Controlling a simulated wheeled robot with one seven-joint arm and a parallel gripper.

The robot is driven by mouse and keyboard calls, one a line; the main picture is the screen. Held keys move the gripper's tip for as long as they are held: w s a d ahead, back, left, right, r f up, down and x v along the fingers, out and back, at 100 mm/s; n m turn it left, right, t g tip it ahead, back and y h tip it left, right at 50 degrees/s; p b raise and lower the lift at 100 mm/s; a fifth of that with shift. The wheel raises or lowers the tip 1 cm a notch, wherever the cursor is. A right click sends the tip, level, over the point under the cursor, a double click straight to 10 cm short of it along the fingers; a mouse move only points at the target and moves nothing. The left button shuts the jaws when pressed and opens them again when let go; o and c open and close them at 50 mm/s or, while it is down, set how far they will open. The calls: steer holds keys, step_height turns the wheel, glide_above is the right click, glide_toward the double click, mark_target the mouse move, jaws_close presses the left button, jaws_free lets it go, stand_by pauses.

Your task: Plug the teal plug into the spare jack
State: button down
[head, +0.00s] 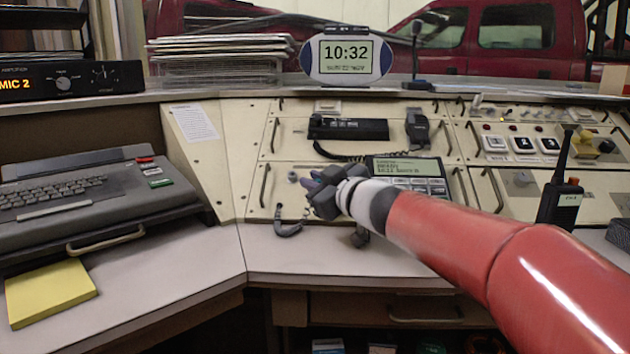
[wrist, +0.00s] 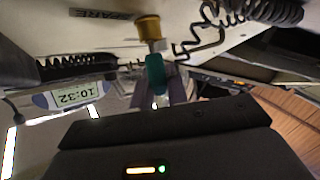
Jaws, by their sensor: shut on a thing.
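The teal plug (wrist: 155,76) is between the fingers of my gripper (wrist: 156,98) in the wrist view, with a short silvery part at its front. A brass-coloured jack (wrist: 148,27) is just beyond that part, close to the upside-down label (wrist: 100,13) that seems to read SPARE. Plug and jack look nearly in line; I cannot tell whether the tip is inside the jack or only in front of it. In the head view my gripper (head: 314,186) is at the lower console panel, and its dark body mostly hides the plug.
A keypad unit with display (head: 405,168) is right of my gripper. A dark handset (head: 288,227) hangs below left. A black radio unit (head: 347,128) with a coiled cord is above. A handheld radio (head: 560,195) stands at right.

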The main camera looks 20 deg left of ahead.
steer(key=shift+w+d+f, duration=0.1)
steer(key=shift+w+f, duration=0.05)
steer(key=shift+f, duration=0.5)
steer(key=shift+w+d+f, duration=0.1)
steer(key=shift+w+f, duration=0.05)
steer(key=shift+f, duration=0.5)
stand_by(0.6)
steer(key=c, duration=1.3)
jaws_free()
steer(key=shift+s+d, duration=0.1)
steer(key=shift+d, duration=0.25)
steer(key=s+d, duration=0.1)
steer(key=s+d+r+p, duration=0.1)
steer(key=d, duration=0.1)
steer(key=s+d+r, duration=0.1)
steer(key=s+d, duration=0.1)
steer(key=shift+s, duration=0.1)
steer(key=shift+s+d+r, duration=0.2)
steer(key=shift+s+d, duration=0.05)
steer(key=shift+s, duration=0.15)
steer(key=shift+s+p, duration=0.1)
steer(key=shift+p, duration=0.2)
steer(key=shift+r, duration=0.1)
